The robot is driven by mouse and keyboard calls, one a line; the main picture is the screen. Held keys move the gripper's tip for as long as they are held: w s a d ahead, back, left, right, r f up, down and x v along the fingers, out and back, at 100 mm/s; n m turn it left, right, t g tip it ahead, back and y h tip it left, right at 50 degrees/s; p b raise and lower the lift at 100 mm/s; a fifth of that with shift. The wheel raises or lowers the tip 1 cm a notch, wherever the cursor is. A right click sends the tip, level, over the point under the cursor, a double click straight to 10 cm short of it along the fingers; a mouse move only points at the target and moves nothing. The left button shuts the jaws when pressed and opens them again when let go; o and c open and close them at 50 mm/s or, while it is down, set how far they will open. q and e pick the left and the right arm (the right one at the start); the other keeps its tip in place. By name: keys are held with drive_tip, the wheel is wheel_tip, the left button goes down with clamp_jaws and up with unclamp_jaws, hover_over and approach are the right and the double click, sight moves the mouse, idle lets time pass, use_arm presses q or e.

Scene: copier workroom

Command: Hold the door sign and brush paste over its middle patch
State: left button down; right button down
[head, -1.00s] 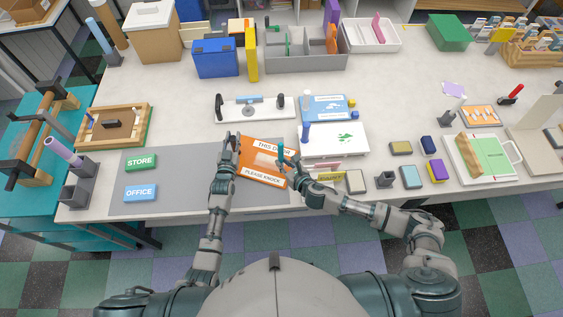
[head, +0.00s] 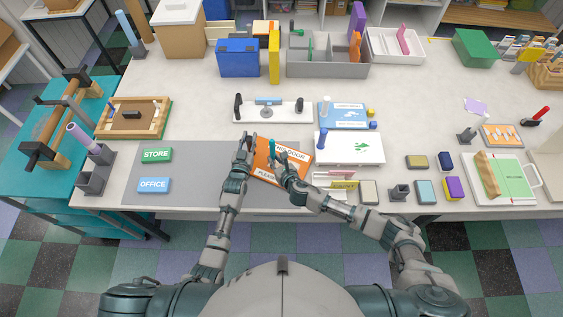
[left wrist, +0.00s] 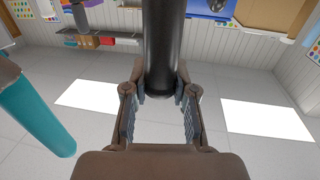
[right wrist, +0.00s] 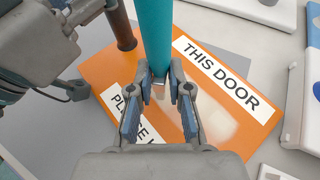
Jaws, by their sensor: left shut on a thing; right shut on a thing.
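The orange door sign (head: 299,170) sits at the front middle of the table, its upper line reading "THIS DOOR". It also shows in the right wrist view (right wrist: 100,70), with a pale, glossy area (right wrist: 218,125) between its two white text strips. My left gripper (head: 249,140) is shut on a dark upright handle (left wrist: 160,45) at the sign's left edge. My right gripper (head: 279,161) is shut on the teal brush (right wrist: 155,30), held over the sign's middle. Its metal collar shows between the fingers.
A grey mat (head: 205,185) lies left of the sign, with the green STORE plate (head: 157,154) and blue OFFICE plate (head: 154,184). A white board (head: 350,147) lies close right of the sign. Several small blocks and a small grey holder (head: 399,192) stand farther right.

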drive_tip(key=shift+w+a, duration=0.3)
drive_tip(key=shift+a, duration=0.5)
drive_tip(key=shift+w+a+r, duration=0.1)
drive_tip(key=shift+a+r, duration=0.05)
drive_tip(key=shift+a, duration=0.05)
wheel_tip(320, 180, up, 8)
drive_tip(key=shift+f, duration=0.2)
